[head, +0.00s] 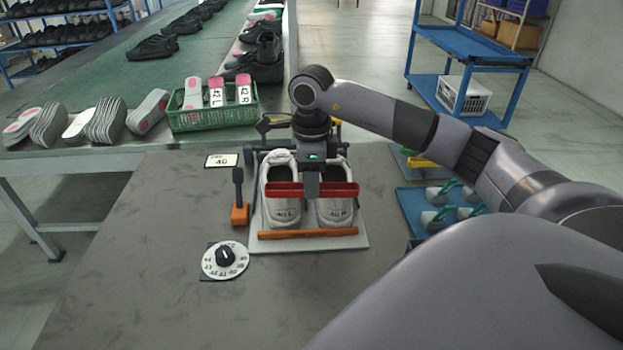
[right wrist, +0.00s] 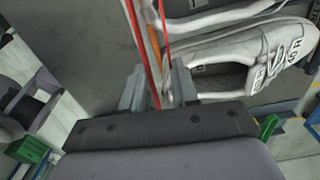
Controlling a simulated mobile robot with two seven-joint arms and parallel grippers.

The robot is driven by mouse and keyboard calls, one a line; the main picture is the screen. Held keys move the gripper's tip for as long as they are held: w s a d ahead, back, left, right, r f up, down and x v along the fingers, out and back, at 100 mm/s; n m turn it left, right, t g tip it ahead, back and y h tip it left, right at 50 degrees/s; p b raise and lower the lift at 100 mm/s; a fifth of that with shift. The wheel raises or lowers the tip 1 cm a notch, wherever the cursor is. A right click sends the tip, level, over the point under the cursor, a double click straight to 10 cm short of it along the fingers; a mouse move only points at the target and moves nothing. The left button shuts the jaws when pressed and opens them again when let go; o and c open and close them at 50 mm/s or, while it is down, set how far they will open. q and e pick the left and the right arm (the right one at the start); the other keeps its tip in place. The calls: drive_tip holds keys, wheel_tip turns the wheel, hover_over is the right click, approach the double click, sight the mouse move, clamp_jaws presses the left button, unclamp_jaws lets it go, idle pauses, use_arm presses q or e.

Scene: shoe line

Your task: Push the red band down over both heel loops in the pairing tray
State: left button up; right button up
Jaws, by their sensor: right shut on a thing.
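A pair of white shoes, labelled 40 L (head: 281,212) and 40 R (head: 335,212), stands side by side in the pale pairing tray (head: 258,243), labelled ends facing me. The red band (head: 284,190) spans both shoes near their upper heel edges. My right gripper (head: 312,188) is over the gap between the shoes, shut on the band's middle. The right wrist view shows the band (right wrist: 141,50) running between the fingers (right wrist: 160,88), beside the right shoe (right wrist: 270,55). The fingers partly hide the band. I cannot make out the heel loops or whether the band touches them. My left gripper is out of view.
An orange bar (head: 307,234) crosses the tray's near edge. A dark-handled tool in an orange holder (head: 240,214) and a white dial (head: 226,260) stand to its left. A blue tray (head: 413,204) lies right. The bench front left is clear.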

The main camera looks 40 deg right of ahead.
drive_tip(key=shift+f+b, duration=0.45)
drive_tip(key=shift+f, duration=0.15)
drive_tip(key=shift+r, duration=0.1)
idle(0.4)
drive_tip(key=o, duration=1.1)
wheel_tip(320, 180, up, 9)
drive_tip(key=p, duration=0.7)
idle(0.4)
